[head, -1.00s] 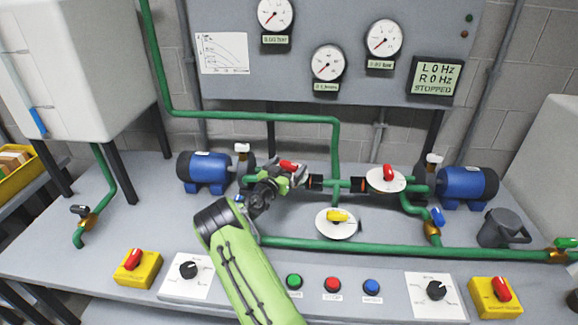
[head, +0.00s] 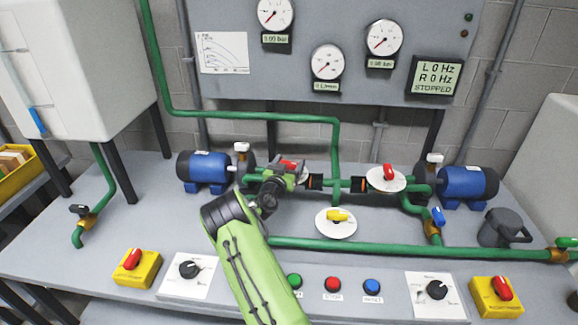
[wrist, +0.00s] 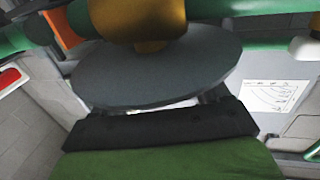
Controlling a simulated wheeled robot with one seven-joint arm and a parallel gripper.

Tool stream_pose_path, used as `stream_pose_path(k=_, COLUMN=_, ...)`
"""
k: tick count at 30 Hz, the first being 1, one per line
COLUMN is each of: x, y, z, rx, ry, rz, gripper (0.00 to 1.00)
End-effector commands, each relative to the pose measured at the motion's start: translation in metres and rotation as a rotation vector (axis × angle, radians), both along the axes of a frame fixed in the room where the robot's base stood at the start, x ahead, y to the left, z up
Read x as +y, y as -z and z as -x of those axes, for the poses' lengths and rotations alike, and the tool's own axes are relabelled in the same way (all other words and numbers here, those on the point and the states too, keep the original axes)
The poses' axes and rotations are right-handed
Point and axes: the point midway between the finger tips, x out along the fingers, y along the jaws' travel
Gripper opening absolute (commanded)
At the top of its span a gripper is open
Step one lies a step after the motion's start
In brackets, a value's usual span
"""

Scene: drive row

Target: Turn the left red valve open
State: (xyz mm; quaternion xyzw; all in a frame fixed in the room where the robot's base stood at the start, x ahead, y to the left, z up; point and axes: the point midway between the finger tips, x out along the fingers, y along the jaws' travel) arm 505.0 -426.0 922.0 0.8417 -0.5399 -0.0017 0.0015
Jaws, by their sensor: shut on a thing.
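The left red valve handle (head: 288,163) sits on the green pipe between the left blue pump and the middle of the line. My gripper (head: 284,173) is at this valve, shut on the handle, and partly covers it. In the wrist view, the valve's grey disc (wrist: 160,75) and brass body (wrist: 137,18) fill the middle. The black gripper front (wrist: 160,128) is close to the disc. The disc hides the fingertips and the grip on the handle, so the handle's exact angle cannot be told.
The right red valve (head: 388,172) and the yellow valve (head: 337,215) stand to the right on white discs. The left blue pump (head: 205,168) is close on the left. A green pipe (head: 350,246) runs in front. The display reads STOPPED.

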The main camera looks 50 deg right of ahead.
Motion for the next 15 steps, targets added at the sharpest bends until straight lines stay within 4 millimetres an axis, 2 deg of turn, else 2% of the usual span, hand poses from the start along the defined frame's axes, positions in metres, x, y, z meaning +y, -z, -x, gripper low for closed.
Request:
stream_pose_path(k=7, x=-0.0011, y=-0.0008, z=0.0014, rx=-0.001, ry=-0.214, rz=-0.003, gripper=0.45)
stream_pose_path(k=15, x=0.0006, y=-0.0006, z=0.0005, rx=-0.006, ry=-0.262, rz=-0.001, gripper=0.45)
